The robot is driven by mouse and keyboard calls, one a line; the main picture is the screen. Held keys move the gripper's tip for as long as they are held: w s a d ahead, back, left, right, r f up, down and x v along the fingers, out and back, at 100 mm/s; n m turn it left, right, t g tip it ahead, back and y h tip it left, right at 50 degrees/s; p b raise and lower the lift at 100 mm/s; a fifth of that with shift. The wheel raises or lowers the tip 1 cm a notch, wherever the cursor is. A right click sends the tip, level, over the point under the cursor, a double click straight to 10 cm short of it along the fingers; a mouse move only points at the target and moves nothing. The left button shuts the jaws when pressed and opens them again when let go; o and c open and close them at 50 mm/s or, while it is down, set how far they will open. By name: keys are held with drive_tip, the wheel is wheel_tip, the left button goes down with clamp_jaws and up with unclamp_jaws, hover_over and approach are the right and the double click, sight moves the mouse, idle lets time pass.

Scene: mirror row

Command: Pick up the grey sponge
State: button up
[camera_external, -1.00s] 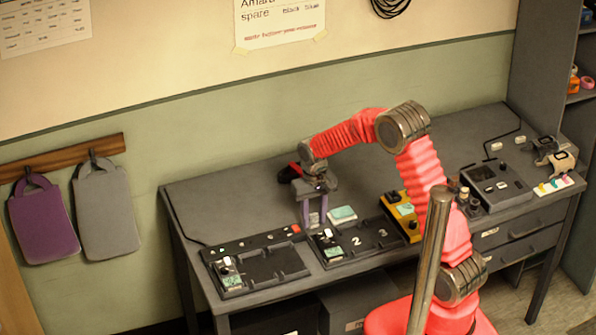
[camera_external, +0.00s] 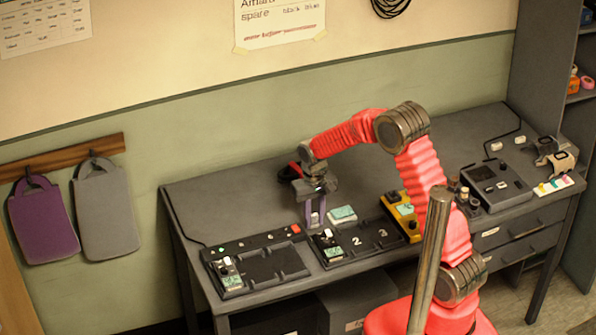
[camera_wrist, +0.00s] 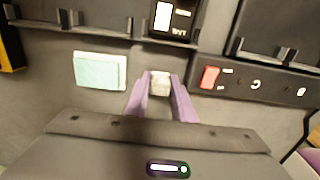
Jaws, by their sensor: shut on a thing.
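My gripper (camera_external: 315,224) points down at the desk, just behind the numbered tray (camera_external: 372,243). In the wrist view its two purple fingers (camera_wrist: 160,90) are shut on a small pale grey block (camera_wrist: 160,83), which I take to be the grey sponge. The block sits between the fingertips, at or just above the desk top; I cannot tell which. In the external view the fingers mostly hide it.
A mint-green pad with a white edge (camera_external: 342,214) lies close beside my gripper, also in the wrist view (camera_wrist: 99,71). A black tray with a red button (camera_external: 262,268) stands left. A yellow device (camera_external: 404,212) stands right.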

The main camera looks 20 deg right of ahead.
sight(314, 215)
drive_tip(key=shift+r, duration=0.15)
drive_tip(key=shift+c, duration=0.3)
wheel_tip(314, 215, up, 10)
drive_tip(key=shift+f, duration=0.1)
idle(0.7)
